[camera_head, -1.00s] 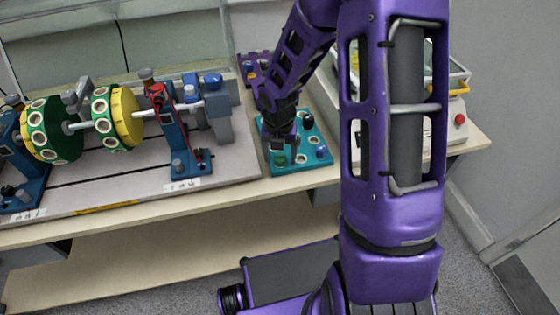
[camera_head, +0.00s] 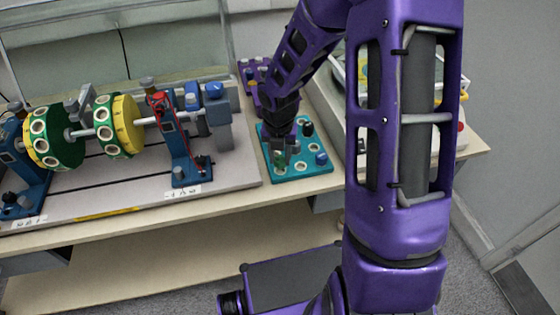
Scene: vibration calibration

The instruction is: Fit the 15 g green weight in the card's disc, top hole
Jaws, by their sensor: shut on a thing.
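The teal weight tray (camera_head: 301,176) lies on the bench right of the rotor rig, with several holes and small weights. My gripper (camera_head: 280,157) is low over its left part and shut on the small green weight (camera_head: 281,160). The weight is mostly hidden by the fingers, and I cannot tell whether it is clear of its hole. Two discs with rings of holes sit on the shaft: a left disc (camera_head: 48,138) and a right disc (camera_head: 113,125), each green and yellow. A card naming one disc cannot be read here.
A blue bearing stand (camera_head: 176,150) with a red cable and a grey motor block (camera_head: 217,125) stand between the discs and the tray. A purple tray (camera_head: 250,86) lies behind. A clear guard (camera_head: 120,40) stands behind the rig. A blue weight (camera_head: 321,158) is in the teal tray.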

